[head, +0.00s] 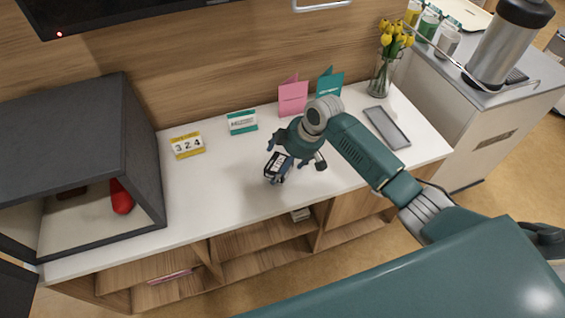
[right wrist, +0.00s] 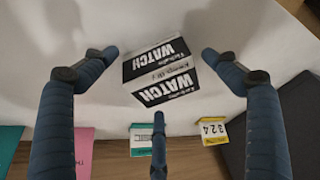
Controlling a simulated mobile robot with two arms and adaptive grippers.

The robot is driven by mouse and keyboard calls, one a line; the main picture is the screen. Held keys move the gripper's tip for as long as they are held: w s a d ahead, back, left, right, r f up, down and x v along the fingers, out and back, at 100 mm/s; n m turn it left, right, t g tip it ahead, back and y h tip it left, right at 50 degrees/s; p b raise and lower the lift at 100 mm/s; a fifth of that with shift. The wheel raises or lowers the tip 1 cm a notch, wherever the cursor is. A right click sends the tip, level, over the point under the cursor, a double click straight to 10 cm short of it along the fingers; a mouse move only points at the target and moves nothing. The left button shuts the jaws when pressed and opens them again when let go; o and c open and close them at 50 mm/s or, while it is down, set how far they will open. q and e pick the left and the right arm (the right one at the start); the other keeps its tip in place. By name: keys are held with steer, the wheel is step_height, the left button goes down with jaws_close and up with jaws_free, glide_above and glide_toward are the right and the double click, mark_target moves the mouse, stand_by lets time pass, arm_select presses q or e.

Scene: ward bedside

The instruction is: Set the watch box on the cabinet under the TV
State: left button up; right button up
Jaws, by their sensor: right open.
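The watch box (head: 274,168) is a small black and white box with "WATCH" printed on its faces. It sits on the white top of the cabinet (head: 225,190), below the TV (head: 120,12). My right gripper (head: 290,166) is right over the box, partly hiding it in the head view. In the right wrist view the box (right wrist: 160,72) lies between the spread fingers, with gaps on both sides. The gripper is open. My left gripper is not in view.
A dark open-fronted box (head: 85,150) with a red item stands at the left. A yellow number card (head: 187,145), a teal-edged card (head: 242,122), pink card (head: 292,97), grey tray (head: 387,128) and tulip vase (head: 382,75) share the top. Bare surface lies left of the box.

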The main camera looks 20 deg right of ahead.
steer(key=v, duration=1.2)
steer(key=shift+b, duration=0.45)
